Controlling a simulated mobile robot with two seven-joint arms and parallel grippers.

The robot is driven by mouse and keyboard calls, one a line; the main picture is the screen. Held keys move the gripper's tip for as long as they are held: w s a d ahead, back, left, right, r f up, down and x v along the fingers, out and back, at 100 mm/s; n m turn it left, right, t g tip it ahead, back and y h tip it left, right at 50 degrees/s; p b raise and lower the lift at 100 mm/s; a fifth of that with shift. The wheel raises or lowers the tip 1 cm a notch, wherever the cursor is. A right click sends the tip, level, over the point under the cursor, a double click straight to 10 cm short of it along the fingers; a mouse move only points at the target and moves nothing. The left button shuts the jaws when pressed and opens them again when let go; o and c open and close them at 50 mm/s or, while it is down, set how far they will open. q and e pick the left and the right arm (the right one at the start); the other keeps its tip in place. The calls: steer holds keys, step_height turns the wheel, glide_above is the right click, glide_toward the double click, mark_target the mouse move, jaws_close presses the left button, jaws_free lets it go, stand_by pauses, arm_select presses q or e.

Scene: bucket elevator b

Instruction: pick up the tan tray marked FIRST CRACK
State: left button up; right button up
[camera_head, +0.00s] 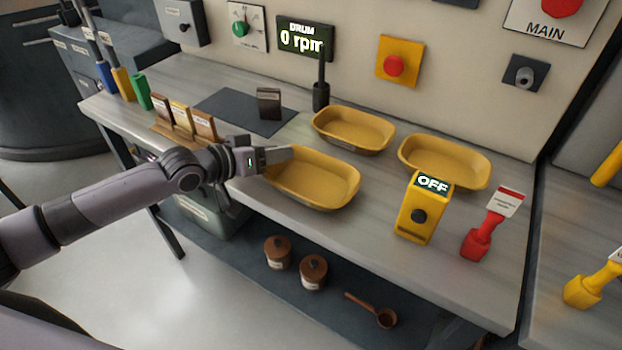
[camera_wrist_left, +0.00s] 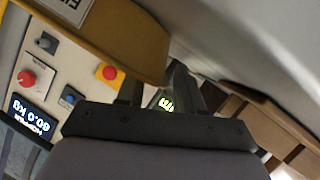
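Three tan-yellow trays sit on the grey bench in the head view. The front tray (camera_head: 318,190) lies nearest the bench's front edge. My left gripper (camera_head: 278,155) is at its left end, with the fingertips by the rim. In the left wrist view a tray wall (camera_wrist_left: 115,40) with a partly cut-off label starting "FI" reaches close to the fingers. My left gripper (camera_wrist_left: 160,90) shows there with its fingers apart and a gap between them. I cannot tell whether they touch the rim. No tray label is readable in the head view. My right gripper is not seen.
A second tray (camera_head: 352,130) and a third tray (camera_head: 444,160) stand behind. A yellow OFF box (camera_head: 424,208) and a red tagged object (camera_head: 482,236) stand to the right. Pots (camera_head: 313,272) sit on the lower shelf.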

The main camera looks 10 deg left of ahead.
arm_select(q)
jaws_close()
stand_by(0.3)
